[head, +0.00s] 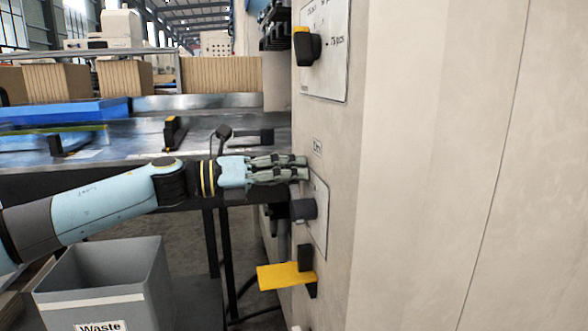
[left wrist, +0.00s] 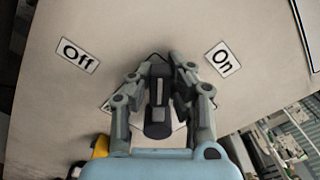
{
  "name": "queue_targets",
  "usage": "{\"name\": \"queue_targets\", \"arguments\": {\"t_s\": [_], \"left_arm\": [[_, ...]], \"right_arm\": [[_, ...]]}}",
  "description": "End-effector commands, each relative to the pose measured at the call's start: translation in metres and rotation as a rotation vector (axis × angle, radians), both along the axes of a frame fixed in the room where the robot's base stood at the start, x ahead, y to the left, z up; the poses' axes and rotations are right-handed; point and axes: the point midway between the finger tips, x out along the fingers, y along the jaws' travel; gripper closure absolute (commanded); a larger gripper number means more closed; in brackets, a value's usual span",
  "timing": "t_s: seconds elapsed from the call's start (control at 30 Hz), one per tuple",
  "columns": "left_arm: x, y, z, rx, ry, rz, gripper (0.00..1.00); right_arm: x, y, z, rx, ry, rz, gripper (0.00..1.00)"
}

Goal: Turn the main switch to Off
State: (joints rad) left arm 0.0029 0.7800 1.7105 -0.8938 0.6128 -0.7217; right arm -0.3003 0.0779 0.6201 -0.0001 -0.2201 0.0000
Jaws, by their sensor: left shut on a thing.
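The main switch (left wrist: 158,115) is a dark grey handle, seen in the left wrist view between the two fingers of my left gripper (left wrist: 160,72). The Off label (left wrist: 77,55) is at its upper left and the On label (left wrist: 223,60) at its upper right. The handle points up the picture, between the labels. In the head view my left gripper (head: 303,168) is level, shut on the switch at the cabinet's side. A dark knob part (head: 303,209) shows just below the fingers. The fingers partly hide the switch. My right gripper is not in view.
A black knob with a yellow top (head: 307,47) is on a panel above. A yellow bracket (head: 285,275) juts out below. A grey waste bin (head: 105,275) stands under my left arm. A metal table (head: 110,140) lies behind it. The cabinet wall (head: 430,180) fills the right.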

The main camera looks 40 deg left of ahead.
Motion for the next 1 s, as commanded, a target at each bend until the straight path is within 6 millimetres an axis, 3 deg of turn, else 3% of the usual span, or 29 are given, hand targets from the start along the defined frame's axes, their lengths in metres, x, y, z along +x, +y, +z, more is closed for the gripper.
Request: {"name": "queue_targets", "arguments": {"t_s": [0.6, 1.0], "left_arm": [[0.015, 0.017, -0.033, -0.435, 0.370, 0.003, 1.00], [0.016, 0.019, -0.050, -0.613, 0.523, 0.004, 1.00]], "right_arm": [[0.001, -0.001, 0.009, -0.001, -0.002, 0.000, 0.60], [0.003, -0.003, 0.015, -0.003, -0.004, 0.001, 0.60]]}}
